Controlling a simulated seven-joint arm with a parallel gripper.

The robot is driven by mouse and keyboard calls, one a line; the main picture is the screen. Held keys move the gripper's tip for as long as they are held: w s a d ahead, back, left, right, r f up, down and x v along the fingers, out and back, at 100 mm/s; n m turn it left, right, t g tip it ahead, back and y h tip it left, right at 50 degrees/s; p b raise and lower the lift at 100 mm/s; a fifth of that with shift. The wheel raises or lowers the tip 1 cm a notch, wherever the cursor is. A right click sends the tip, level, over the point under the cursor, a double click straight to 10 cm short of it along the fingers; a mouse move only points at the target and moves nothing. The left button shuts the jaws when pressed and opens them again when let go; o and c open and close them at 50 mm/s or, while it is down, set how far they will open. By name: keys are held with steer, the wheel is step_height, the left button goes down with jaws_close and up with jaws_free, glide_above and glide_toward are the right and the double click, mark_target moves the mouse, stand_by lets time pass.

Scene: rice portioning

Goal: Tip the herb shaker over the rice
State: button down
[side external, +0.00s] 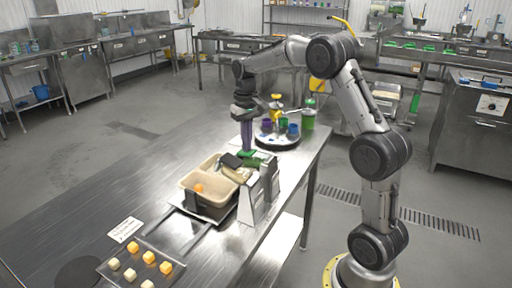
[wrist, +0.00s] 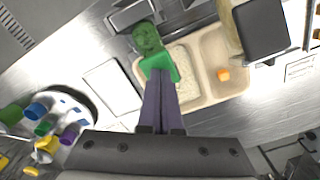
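The herb shaker (wrist: 147,40) is green, with a rounded, mottled end, and appears held at the fingertips of my gripper (wrist: 165,82). In the side view my gripper (side external: 247,148) points down, and the green piece (side external: 247,154) shows just under it. The fingers look close together on it. The rice (wrist: 185,78) is a pale, grainy patch in one compartment of the beige tray (wrist: 206,99). In the wrist view the shaker is beside and partly over the rice compartment's edge. The side view shows the tray (side external: 186,183) too; its rice is not clear there.
An orange piece (wrist: 223,74) lies in another tray compartment. A dark block (wrist: 275,28) is above the tray's far end. A round tray (side external: 290,141) with coloured cups and a green bottle (side external: 308,115) stand behind. A metal stand (side external: 257,197) flanks the food tray. Cubes (side external: 132,275) lie front left.

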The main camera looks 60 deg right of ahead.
steer(key=shift+s+r, duration=0.25)
steer(key=shift+r, duration=0.6)
steer(key=shift+s+r, duration=0.25)
steer(key=shift+r, duration=0.65)
steer(key=shift+s+r, duration=0.25)
steer(key=shift+r, duration=0.6)
steer(key=shift+w+a+r, duration=0.15)
steer(key=shift+a, duration=0.15)
steer(key=s+a+r+n+t, duration=0.3)
steer(key=s+a+r, duration=0.55)
steer(key=a, duration=0.45)
steer(key=s+a+f+n+t, duration=0.1)
steer(key=s+a+f, duration=0.2)
steer(key=s, duration=0.4)
steer(key=s+a+f+n+t, duration=0.1)
steer(key=s+a+f+n, duration=0.1)
steer(key=s+f, duration=0.3)
steer(key=s+a, duration=0.1)
steer(key=s, duration=0.1)
steer(key=shift+s+f+t, duration=0.3)
